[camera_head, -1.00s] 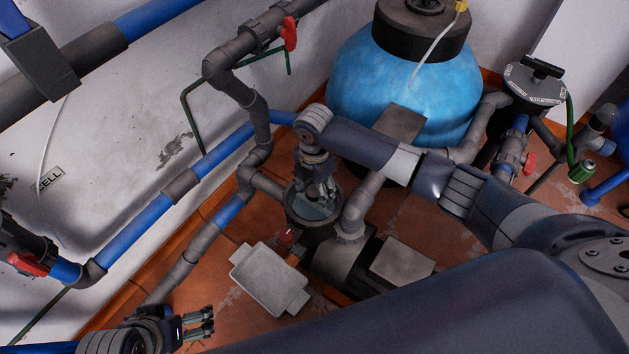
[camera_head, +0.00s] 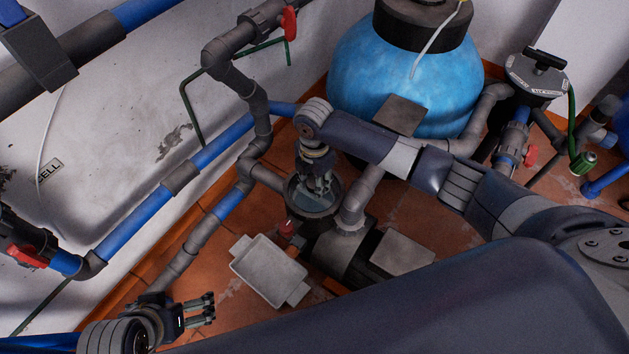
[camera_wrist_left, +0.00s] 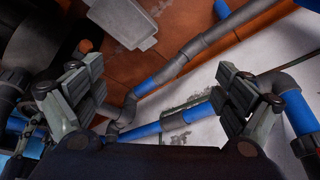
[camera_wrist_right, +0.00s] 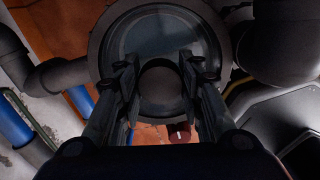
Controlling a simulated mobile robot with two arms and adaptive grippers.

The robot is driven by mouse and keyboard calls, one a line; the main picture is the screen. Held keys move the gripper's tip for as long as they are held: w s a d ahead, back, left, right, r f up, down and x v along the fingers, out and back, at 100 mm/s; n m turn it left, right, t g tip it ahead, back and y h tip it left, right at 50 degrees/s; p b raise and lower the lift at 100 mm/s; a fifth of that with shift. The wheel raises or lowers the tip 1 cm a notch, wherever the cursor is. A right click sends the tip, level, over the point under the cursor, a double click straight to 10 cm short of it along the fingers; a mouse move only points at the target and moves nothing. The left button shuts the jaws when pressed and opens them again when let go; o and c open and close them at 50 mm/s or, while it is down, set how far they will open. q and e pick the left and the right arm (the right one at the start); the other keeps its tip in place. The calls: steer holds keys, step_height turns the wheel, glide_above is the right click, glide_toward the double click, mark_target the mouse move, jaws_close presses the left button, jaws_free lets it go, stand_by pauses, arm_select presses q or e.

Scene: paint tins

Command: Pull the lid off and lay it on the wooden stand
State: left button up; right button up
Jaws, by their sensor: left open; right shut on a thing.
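My right gripper (camera_head: 322,190) points down over the dark round pot (camera_head: 297,205) of the pump. In the right wrist view its fingers (camera_wrist_right: 158,65) are closed against a round grey piece (camera_wrist_right: 163,92) at the near part of a glassy disc, which looks like the lid (camera_wrist_right: 160,30). The disc lies within the dark ring of the pot; I cannot tell if it is lifted. My left gripper (camera_head: 208,310) is open and empty, low at the left; its spread fingers show in the left wrist view (camera_wrist_left: 155,85). I see no wooden stand.
Blue and grey pipes (camera_head: 225,150) run along the wall. A big blue tank (camera_head: 405,85) stands behind. A small red part (camera_head: 288,228) is beside the pot.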

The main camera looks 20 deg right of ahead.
mark_target(314, 181)
steer(key=shift+r+p, duration=1.3)
steer(key=shift+p, duration=0.15)
arm_select(q)
steer(key=shift+s+a+f+g, duration=0.1)
steer(key=shift+s+a+g, duration=0.1)
steer(key=shift+s+g, duration=0.35)
arm_select(e)
steer(key=shift+r+p, duration=0.65)
steer(key=shift+p, duration=0.2)
steer(key=shift+r+p, duration=0.45)
steer(key=shift+p, duration=0.1)
steer(key=shift+r+p, duration=0.5)
steer(key=shift+p, duration=0.1)
arm_select(q)
step_height(314, 181, down, 17)
steer(key=s, duration=0.1)
steer(key=shift+s+g+p, duration=0.3)
steer(key=shift+g+p, duration=0.15)
arm_select(e)
steer(key=shift+r, duration=0.35)
